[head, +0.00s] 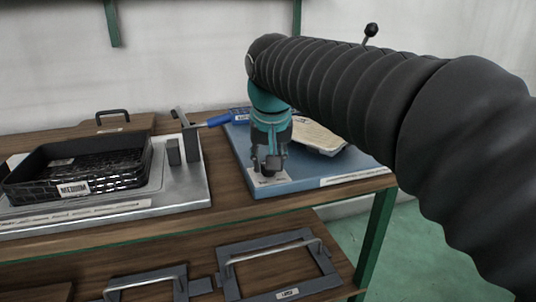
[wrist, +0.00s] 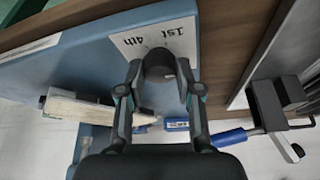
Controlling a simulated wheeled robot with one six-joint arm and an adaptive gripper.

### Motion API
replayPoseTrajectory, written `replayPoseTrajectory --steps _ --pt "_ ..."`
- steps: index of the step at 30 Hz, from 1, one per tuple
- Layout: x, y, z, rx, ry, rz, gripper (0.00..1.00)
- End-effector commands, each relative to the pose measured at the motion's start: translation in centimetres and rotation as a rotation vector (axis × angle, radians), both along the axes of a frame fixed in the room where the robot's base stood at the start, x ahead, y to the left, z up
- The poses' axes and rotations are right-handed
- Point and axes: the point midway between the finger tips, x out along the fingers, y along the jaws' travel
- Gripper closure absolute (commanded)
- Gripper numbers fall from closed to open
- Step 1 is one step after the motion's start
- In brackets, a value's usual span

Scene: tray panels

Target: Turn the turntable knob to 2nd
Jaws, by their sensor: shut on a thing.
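The dark knob (wrist: 158,62) stands on a white label plate (wrist: 122,42) at the front left corner of the blue panel (head: 350,165). In the wrist view the words "1st" and "4th" show upside down on the plate; "2nd" cannot be read. My gripper (wrist: 160,76) points down with its two fingers on either side of the knob and is shut on it. In the head view my gripper (head: 268,165) hides most of the knob. A beige slab (head: 322,138), perhaps the turntable, lies on the blue panel behind and right of my gripper.
Left of the blue panel is a metal panel with a black basket (head: 75,168) marked "MEDIUM". A blue-handled lever (head: 218,120) reaches toward my gripper from a post (head: 188,140). Handled panels (head: 275,262) lie on the lower shelf. A green shelf post stands at right.

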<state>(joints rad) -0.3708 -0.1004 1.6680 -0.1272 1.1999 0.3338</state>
Motion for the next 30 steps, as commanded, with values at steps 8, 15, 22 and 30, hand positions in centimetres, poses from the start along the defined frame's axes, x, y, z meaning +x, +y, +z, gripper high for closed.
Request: replayPoseTrajectory --steps 8,15,22,30 --pt "-0.05 0.25 0.04 -0.001 0.004 -0.258 1.00" --pt "0.01 0.31 0.01 -0.003 0.003 -0.486 1.00" --pt "0.06 0.39 -0.01 -0.001 0.004 -0.678 1.00" --pt "0.10 0.40 -0.05 0.000 0.003 -0.835 1.00"
